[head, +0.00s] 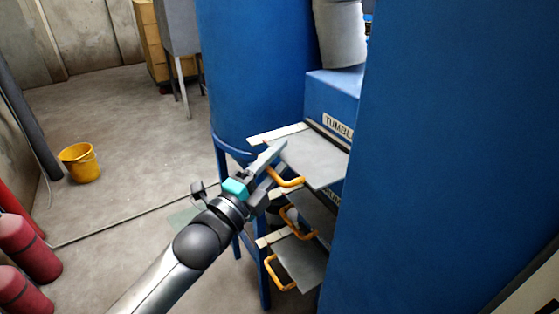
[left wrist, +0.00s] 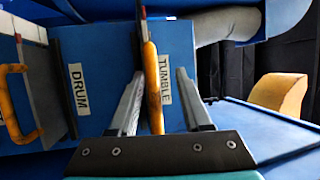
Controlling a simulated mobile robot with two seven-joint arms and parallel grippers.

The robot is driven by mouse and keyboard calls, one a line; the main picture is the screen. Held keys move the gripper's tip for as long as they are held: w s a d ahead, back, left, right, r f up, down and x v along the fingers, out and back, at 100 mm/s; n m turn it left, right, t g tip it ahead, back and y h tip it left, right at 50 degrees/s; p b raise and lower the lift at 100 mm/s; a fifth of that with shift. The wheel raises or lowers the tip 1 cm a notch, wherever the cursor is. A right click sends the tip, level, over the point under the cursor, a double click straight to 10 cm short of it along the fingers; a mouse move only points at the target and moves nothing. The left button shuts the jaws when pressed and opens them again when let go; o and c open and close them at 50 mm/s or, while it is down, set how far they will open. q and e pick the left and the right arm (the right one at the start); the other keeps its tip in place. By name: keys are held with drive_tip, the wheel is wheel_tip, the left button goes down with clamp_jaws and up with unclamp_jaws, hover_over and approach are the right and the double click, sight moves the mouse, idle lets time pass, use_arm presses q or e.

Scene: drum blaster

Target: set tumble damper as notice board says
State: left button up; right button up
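The tumble damper is a grey sliding plate (head: 315,160) sticking out of a blue box beside a label reading "TUMBL". Its yellow handle (head: 286,181) hangs at the outer edge. My left gripper (head: 268,158) is at this handle. In the left wrist view the handle (left wrist: 153,90) stands between the two fingers (left wrist: 160,100), with gaps visible on both sides, so the gripper looks open around it. The TUMBLE label (left wrist: 165,78) is just behind. My right gripper and the notice board are not in view.
Lower grey damper plates (head: 302,262) with yellow handles stick out below. The drum damper's handle (left wrist: 15,105) is left of the DRUM label (left wrist: 78,88). Large blue drums flank the box. A yellow bucket (head: 80,162) and red cylinders (head: 25,246) stand on the open floor.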

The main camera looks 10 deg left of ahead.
use_arm(q)
drive_tip(key=shift+f, duration=0.2)
idle(0.3)
drive_tip(key=v, duration=1.5)
drive_tip(key=shift+s+r, duration=0.15)
drive_tip(key=w+a+f+n+g+y, duration=0.1)
drive_tip(key=a+f+n+y, duration=0.15)
drive_tip(key=f, duration=0.55)
drive_tip(key=w+a+f+n+g+y, duration=0.1)
drive_tip(key=a+f+n+g+y, duration=0.2)
drive_tip(key=f, duration=0.5)
drive_tip(key=s+a+f+n+g+y, duration=0.1)
drive_tip(key=s+f+n+g, duration=0.15)
drive_tip(key=f, duration=0.75)
drive_tip(key=s+a+f+n+g+y, duration=0.1)
drive_tip(key=s+f+n, duration=0.3)
drive_tip(key=f, duration=0.6)
drive_tip(key=s+d+f+n+g, duration=0.3)
drive_tip(key=s+f+g, duration=0.2)
drive_tip(key=s+f, duration=0.5)
drive_tip(key=s+d+f+n+g, duration=0.3)
drive_tip(key=s+f, duration=0.7)
drive_tip(key=s, duration=0.6)
drive_tip(key=shift+s+d+n+g, duration=0.25)
drive_tip(key=shift+n+g, duration=0.35)
drive_tip(key=shift+g, duration=0.55)
